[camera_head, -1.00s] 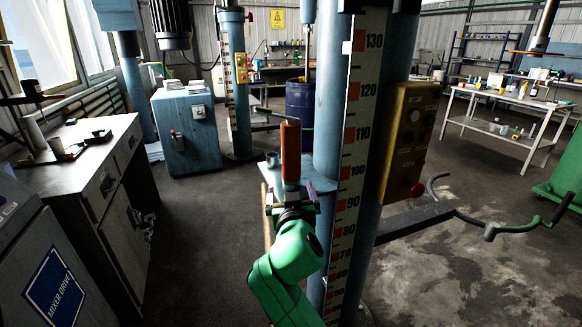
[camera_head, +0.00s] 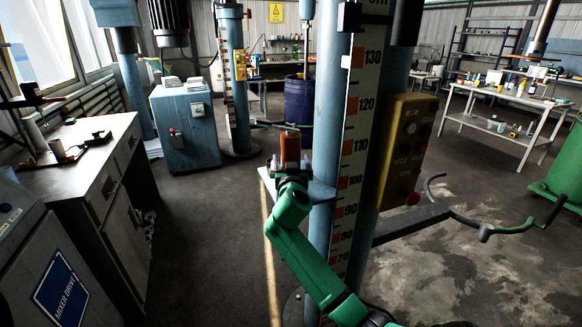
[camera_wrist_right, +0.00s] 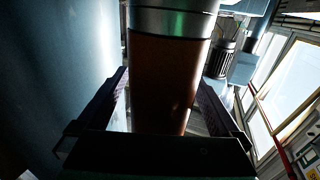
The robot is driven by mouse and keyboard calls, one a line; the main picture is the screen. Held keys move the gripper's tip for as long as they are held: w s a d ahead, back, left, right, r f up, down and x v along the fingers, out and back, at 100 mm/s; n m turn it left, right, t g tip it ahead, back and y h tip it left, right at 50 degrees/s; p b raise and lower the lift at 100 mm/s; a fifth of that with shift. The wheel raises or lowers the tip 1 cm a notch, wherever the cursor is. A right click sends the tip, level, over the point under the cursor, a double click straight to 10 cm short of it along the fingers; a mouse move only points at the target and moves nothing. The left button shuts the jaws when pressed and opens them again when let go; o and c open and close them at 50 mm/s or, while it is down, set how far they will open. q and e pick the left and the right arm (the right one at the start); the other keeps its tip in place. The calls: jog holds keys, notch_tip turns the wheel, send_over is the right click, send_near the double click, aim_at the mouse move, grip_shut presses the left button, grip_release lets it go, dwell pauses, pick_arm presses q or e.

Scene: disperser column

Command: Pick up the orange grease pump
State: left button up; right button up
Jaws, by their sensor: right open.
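The orange grease pump (camera_head: 290,146) stands upright by the blue column, on a small blue-grey shelf (camera_head: 321,190). In the right wrist view the pump (camera_wrist_right: 168,80) is a brownish-orange cylinder with a metal collar above it. My right gripper (camera_head: 290,178), on the green arm, is in front of the pump's lower part and hides it in the head view. In the wrist view my right gripper (camera_wrist_right: 163,82) is open, with one dark finger on each side of the pump. I cannot tell whether either finger touches it. My left gripper is not in view.
The blue column with its measuring scale (camera_head: 352,150) rises just right of the pump. A yellow control box (camera_head: 405,150) and a bar with curved handles (camera_head: 485,232) are further right. A desk (camera_head: 75,165) stands at the left. Open floor lies between desk and column.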

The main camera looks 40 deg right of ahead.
aim_at(287, 152)
jog(key=shift+a, duration=0.15)
jog(key=c, duration=1.3)
jog(key=shift+r, duration=0.15)
grip_shut()
jog(key=shift+c, duration=1.4)
grip_release()
jog(key=shift+r, duration=0.5)
notch_tip(287, 152, up, 18)
jog(key=r, duration=0.1)
notch_tip(287, 152, down, 12)
jog(key=w+n+t+y+p, duration=0.2)
jog(key=n+y+p, duration=0.1)
jog(key=p, duration=0.7)
jog(key=shift+r+t+y, duration=0.15)
jog(key=shift+t+y, duration=0.15)
jog(key=shift+y, duration=0.4)
jog(key=f, duration=0.1)
jog(key=s+f+p, duration=0.1)
jog(key=f+n+y, duration=0.1)
jog(key=shift+s+a+f, duration=0.2)
jog(key=shift+s+a, duration=0.15)
jog(key=shift+s, duration=0.05)
grip_shut()
notch_tip(287, 152, down, 3)
jog(key=shift+w+r+b, duration=0.1)
jog(key=shift+w+b, duration=0.05)
jog(key=shift+b, duration=0.95)
